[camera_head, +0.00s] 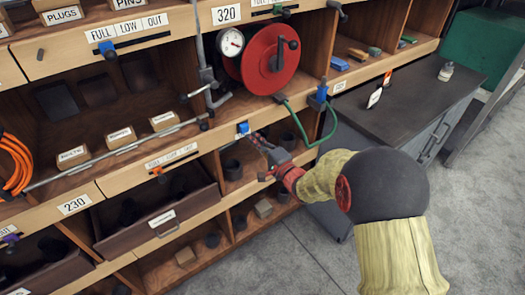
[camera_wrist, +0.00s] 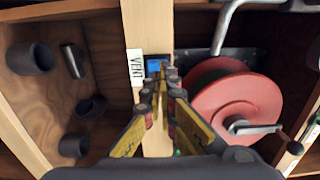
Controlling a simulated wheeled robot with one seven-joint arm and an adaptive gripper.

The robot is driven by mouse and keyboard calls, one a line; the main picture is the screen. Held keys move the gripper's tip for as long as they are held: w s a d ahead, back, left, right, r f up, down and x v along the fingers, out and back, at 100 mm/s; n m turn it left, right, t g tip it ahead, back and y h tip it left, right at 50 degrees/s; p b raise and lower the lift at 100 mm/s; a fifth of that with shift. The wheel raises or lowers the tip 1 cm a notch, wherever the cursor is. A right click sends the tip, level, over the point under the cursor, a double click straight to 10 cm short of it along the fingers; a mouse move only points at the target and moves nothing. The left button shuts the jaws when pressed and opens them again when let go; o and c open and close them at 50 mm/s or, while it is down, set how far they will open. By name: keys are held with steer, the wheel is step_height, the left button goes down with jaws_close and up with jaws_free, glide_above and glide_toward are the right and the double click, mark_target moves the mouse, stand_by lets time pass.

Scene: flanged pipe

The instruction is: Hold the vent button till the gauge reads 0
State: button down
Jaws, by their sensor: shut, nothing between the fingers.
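The blue vent button (camera_head: 242,128) sits on the wooden shelf edge below the red reel. In the wrist view the button (camera_wrist: 153,66) shows beside a white VENT label (camera_wrist: 136,68), just beyond my fingertips and partly hidden by them. My gripper (camera_head: 257,139) is shut and empty, its tips close to the button; I cannot tell whether they touch it. In the wrist view the gripper (camera_wrist: 168,76) points at the shelf edge. The round white gauge (camera_head: 230,41) is at the upper left of the reel; its needle shows, but the reading is too small to tell.
The red reel (camera_head: 270,59) with a crank stands above the button, with a green hose (camera_head: 303,137) hanging at its right. An open drawer (camera_head: 160,222) juts out at lower left. Dark cups (camera_wrist: 34,58) stand in the compartment below. Floor at right is clear.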

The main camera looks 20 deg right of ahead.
mark_target(244, 130)
steer(key=shift+b+x, duration=0.45)
steer(key=shift+x, duration=1.25)
